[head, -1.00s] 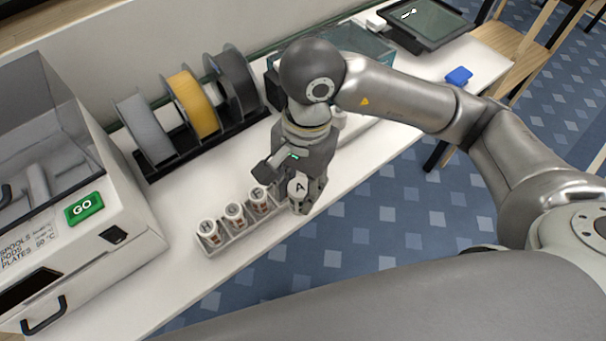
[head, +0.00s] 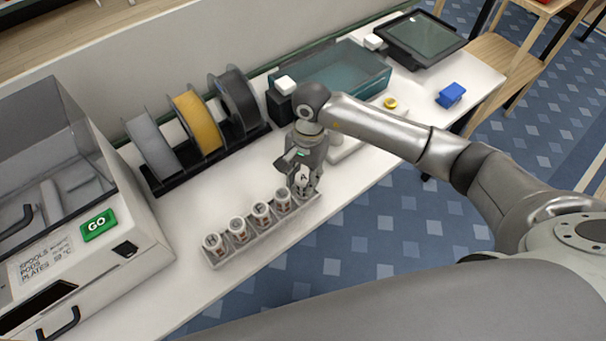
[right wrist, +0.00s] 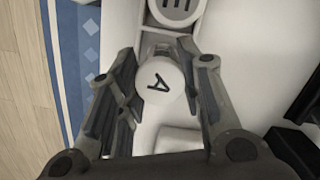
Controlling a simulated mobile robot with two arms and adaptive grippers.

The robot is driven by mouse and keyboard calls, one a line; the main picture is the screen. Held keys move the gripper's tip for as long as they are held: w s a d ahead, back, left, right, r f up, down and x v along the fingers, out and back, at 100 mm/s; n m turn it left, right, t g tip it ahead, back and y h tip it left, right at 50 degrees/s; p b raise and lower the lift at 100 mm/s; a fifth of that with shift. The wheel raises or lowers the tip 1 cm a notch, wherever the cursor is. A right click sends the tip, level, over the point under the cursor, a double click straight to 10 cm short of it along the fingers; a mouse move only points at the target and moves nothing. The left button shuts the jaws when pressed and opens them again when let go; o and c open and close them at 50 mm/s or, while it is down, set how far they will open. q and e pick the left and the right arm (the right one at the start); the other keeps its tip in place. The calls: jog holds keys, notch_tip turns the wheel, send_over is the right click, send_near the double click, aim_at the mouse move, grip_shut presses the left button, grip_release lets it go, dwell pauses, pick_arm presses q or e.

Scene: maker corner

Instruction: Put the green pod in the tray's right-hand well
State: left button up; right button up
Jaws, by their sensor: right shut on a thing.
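A pale tray (head: 262,243) with a row of wells lies along the table's front edge. White-lidded, lettered pods stand in it, with the H pod (head: 214,243) at the left end. My right gripper (head: 304,186) is at the tray's right end, shut on a pod with a white lid marked A (head: 302,175). In the right wrist view this A pod (right wrist: 161,80) is between the two fingers, beside another lettered pod (right wrist: 176,8). I cannot tell whether the A pod rests on the well's floor. No green shows on it. My left gripper is not in view.
A machine with a green GO button (head: 98,224) stands at the left. A spool rack (head: 208,158) stands behind the tray. A teal bin (head: 345,75), a tablet (head: 422,38), a yellow disc (head: 390,103) and a blue block (head: 451,95) are farther right.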

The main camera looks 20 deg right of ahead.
jog(key=shift+f, duration=0.25)
jog(key=shift+f, duration=0.1)
jog(key=shift+f, duration=0.1)
jog(key=o, duration=1)
jog(key=shift+o, duration=0.2)
notch_tip(320, 180, up, 12)
jog(key=w+d+b, duration=0.1)
jog(key=b, duration=0.2)
jog(key=shift+w+d, duration=0.15)
